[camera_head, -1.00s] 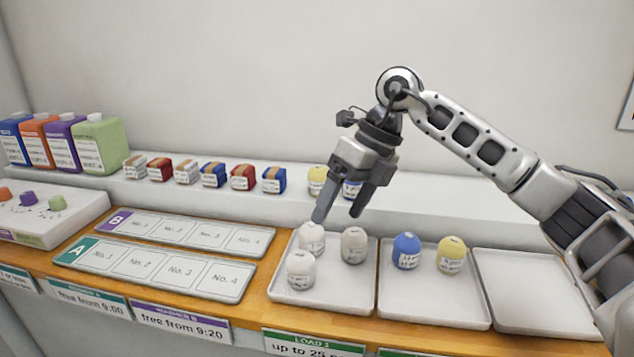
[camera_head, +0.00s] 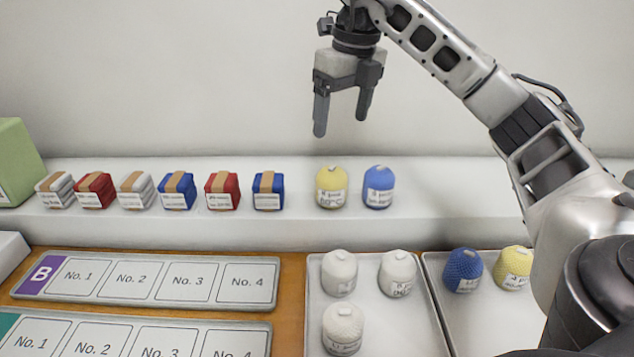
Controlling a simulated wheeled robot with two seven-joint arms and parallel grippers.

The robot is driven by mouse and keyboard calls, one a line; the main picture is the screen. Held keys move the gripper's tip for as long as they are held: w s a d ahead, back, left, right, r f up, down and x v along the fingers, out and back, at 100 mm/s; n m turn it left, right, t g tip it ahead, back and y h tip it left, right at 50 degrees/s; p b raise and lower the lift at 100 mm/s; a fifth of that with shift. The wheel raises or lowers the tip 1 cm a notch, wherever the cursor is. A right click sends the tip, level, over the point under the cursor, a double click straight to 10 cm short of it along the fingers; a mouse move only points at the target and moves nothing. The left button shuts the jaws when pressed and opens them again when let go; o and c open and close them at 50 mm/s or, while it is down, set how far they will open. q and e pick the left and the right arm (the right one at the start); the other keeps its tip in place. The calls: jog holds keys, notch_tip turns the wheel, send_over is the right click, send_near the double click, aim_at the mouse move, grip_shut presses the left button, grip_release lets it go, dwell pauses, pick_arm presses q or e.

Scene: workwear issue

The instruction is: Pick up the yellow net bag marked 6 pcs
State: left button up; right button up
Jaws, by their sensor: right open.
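A yellow net bag (camera_head: 331,187) with a white label stands upright on the white back shelf, beside a blue net bag (camera_head: 378,187). The small print on its label is too blurred to read surely. Another yellow net bag (camera_head: 513,266) is in the right-hand tray, partly hidden by my right arm; its count is also unclear. My right gripper (camera_head: 341,122) is open and empty, fingers pointing down. In the picture it is above the yellow bag on the shelf, apart from it. My left gripper is not in view.
Several folded, banded bundles (camera_head: 177,191) line the shelf to the left. A tray (camera_head: 392,328) holds three white net bags. The right-hand tray (camera_head: 437,275) also holds a blue bag (camera_head: 463,270). Numbered boards (camera_head: 150,280) lie at front left. The shelf right of the blue bag is clear.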

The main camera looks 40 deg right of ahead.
aim_at(333, 170)
jog(key=f, duration=0.8)
jog(key=shift+w+b, duration=0.25)
jog(key=shift+b, duration=0.15)
jog(key=shift+w+a+f+p, duration=0.1)
jog(key=shift+w+f+p, duration=0.2)
jog(key=shift+f, duration=1.1)
jog(key=shift+w+a+f+p, duration=0.1)
jog(key=shift+w+f, duration=0.25)
jog(key=shift+f, duration=1.05)
jog(key=c, duration=1.1)
